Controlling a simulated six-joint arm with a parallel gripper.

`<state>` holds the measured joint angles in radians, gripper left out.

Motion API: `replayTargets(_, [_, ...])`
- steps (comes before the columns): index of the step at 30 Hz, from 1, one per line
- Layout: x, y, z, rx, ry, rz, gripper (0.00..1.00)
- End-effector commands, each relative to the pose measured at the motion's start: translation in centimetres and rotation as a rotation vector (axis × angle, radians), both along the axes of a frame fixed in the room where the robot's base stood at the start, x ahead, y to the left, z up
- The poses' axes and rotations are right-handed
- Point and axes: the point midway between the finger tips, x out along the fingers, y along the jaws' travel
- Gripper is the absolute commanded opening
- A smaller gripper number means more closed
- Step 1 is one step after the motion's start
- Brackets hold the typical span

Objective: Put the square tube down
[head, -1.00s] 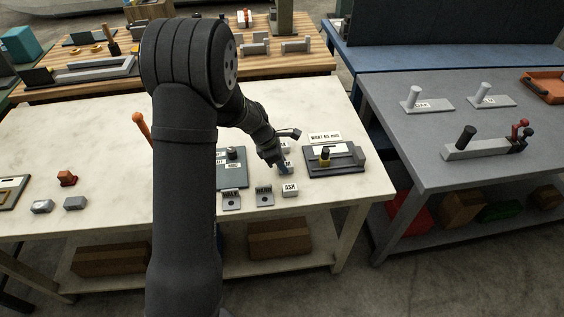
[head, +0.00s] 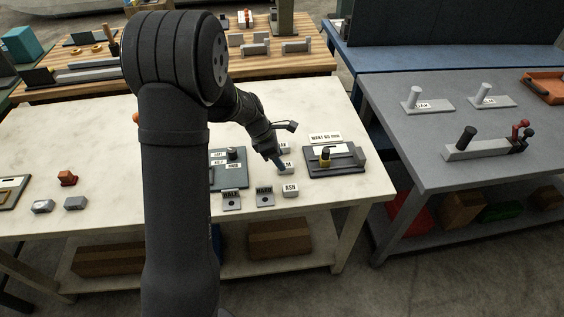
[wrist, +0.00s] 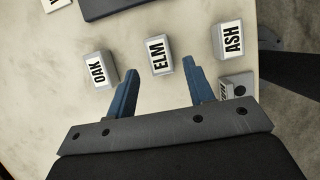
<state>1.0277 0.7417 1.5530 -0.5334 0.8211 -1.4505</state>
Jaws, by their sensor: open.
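My gripper (wrist: 160,68) is open in the wrist view, its two blue fingers apart with nothing held. A grey block labelled ELM (wrist: 158,56) lies between and just beyond the fingertips, with gaps on both sides. A block labelled OAK (wrist: 99,70) is left of it and one labelled ASH (wrist: 227,40) is right. In the head view my gripper (head: 281,163) is just above the ELM block (head: 288,169), partly covering it. I cannot tell for sure which piece is the square tube; none is in my gripper.
A dark fixture (head: 335,160) with a yellow-banded knob stands to the right, behind it a "WANT" sign (head: 325,137). Labelled grey pieces (head: 231,200) stand at the front edge. A grey-green panel (head: 230,172) is to the left. The pale tabletop (head: 80,150) is largely clear further left.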

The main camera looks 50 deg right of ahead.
Motion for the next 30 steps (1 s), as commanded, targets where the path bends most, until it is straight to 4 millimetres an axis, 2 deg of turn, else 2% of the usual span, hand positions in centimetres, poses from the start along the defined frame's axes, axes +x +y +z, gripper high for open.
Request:
replayTargets(1, [0.4, 0.3, 1.3, -0.004, -0.003, 0.002, 0.48])
replayTargets(6, [1.4, 1.3, 4.7, -0.004, -0.003, 0.001, 0.48])
replayTargets(12, [2.2, 2.1, 7.3, -0.002, -0.001, 0.001, 0.48])
replayTargets(20, [2.4, 2.4, 8.1, 0.001, 0.001, 0.000, 0.48])
replayTargets(30, [2.2, 2.2, 7.5, 0.001, 0.001, 0.000, 0.48])
